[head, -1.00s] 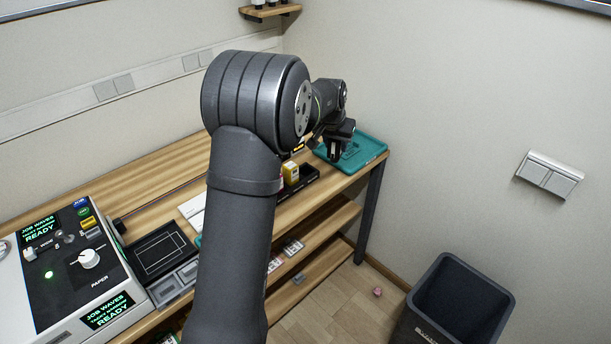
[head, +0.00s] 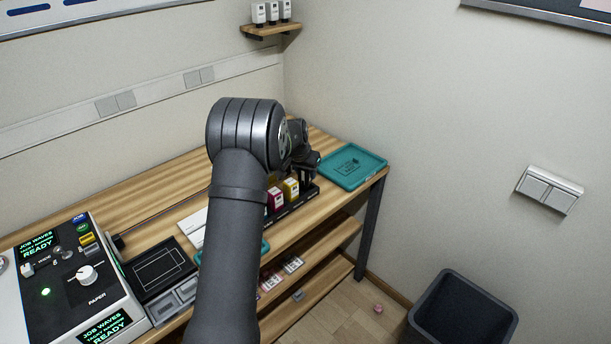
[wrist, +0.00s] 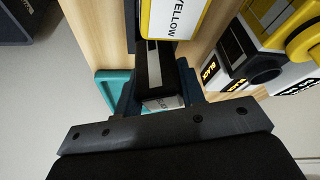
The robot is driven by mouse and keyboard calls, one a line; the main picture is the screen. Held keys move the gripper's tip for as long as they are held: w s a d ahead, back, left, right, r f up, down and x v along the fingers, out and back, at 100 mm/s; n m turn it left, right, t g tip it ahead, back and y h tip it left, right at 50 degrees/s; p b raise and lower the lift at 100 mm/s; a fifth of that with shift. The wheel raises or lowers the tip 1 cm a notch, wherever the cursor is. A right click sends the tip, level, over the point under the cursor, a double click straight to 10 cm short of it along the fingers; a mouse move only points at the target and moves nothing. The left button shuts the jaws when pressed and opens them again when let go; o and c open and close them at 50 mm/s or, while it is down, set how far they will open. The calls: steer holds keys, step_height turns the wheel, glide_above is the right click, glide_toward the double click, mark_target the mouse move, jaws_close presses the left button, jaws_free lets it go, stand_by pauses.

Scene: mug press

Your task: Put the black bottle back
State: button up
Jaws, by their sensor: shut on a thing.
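My gripper (head: 308,170) is low over the right end of the black rack (head: 299,202) on the table, and my arm hides part of it. In the wrist view my gripper (wrist: 160,98) is shut on the black bottle (wrist: 164,103), whose pale label shows between the fingers. The bottle is at the rack's end beside the yellow bottle (wrist: 183,16). I cannot tell whether its base touches the rack floor. The yellow bottle (head: 291,189) and a red bottle (head: 275,199) stand in the rack.
An empty teal tray (head: 352,166) lies right of the rack. A control machine (head: 75,270) and a dark framed pad (head: 158,267) are at the left. A bin (head: 462,310) stands on the floor. A yellow-and-black object (wrist: 268,45) is at the wrist view's right.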

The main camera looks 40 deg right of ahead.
steer(key=shift+f, duration=0.8)
steer(key=o, duration=1.2)
steer(key=shift+f, duration=0.15)
steer(key=shift+c, duration=0.2)
steer(key=shift+a+r, duration=0.1)
steer(key=shift+r, duration=0.3)
steer(key=v, duration=1.1)
steer(key=shift+r, duration=0.25)
steer(key=shift+f, duration=0.1)
